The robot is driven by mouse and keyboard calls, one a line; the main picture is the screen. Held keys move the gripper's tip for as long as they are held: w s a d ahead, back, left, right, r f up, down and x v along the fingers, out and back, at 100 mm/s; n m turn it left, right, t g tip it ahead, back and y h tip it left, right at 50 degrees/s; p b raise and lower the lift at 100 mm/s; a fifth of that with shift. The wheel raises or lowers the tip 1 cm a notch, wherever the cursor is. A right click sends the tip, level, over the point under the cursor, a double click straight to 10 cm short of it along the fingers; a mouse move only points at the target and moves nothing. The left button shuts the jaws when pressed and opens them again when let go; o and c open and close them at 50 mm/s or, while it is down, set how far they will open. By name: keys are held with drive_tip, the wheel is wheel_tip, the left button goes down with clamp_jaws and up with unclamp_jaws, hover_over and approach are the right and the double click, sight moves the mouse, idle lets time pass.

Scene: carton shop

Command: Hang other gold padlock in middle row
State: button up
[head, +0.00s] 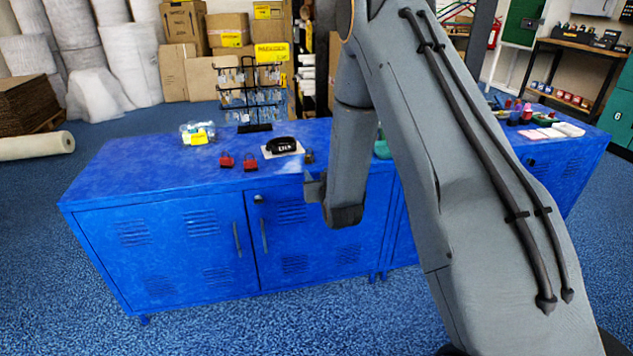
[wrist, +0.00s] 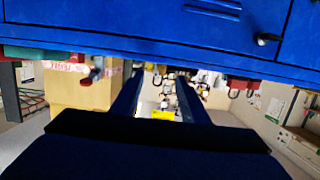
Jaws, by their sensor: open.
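I cannot make out a gold padlock for certain in either view. A small dark item (head: 309,156) on the cabinet top, left of my arm, may be a padlock; its colour is unclear. A black wire rack (head: 252,95) with several rows of small hanging items stands at the back of the cabinet top; its middle row is too small to read. My gripper (head: 314,187) is in front of the cabinet's front edge, partly hidden by my wrist. In the wrist view my gripper (wrist: 160,76) is open, with nothing visible between its fingers.
Two red padlocks (head: 238,162) lie on the blue cabinet (head: 130,180). A black object on a white card (head: 284,146) lies right of them. A clear tub with a yellow label (head: 198,133) stands at the back left. The cabinet's left top is clear.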

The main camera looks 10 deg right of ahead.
sight(310, 160)
drive_tip(key=shift+w+f+t+b, duration=0.3)
drive_tip(key=shift+w+b, duration=0.6)
drive_tip(key=shift+w, duration=0.95)
drive_tip(key=shift+w+f+t+b, duration=0.1)
drive_tip(key=shift+w+t+b, duration=0.6)
drive_tip(key=shift+w, duration=1.15)
drive_tip(key=shift+w+f+t+b, duration=0.2)
drive_tip(key=shift+w+b, duration=0.85)
drive_tip(key=shift+w, duration=0.8)
drive_tip(key=shift+c, duration=0.2)
drive_tip(key=c, duration=0.8)
drive_tip(key=shift+s+r+p, duration=0.2)
drive_tip(key=shift+r+p, duration=0.5)
drive_tip(key=shift+r, duration=0.35)
drive_tip(key=shift+s+p, duration=2)
drive_tip(key=shift+s, duration=2.3)
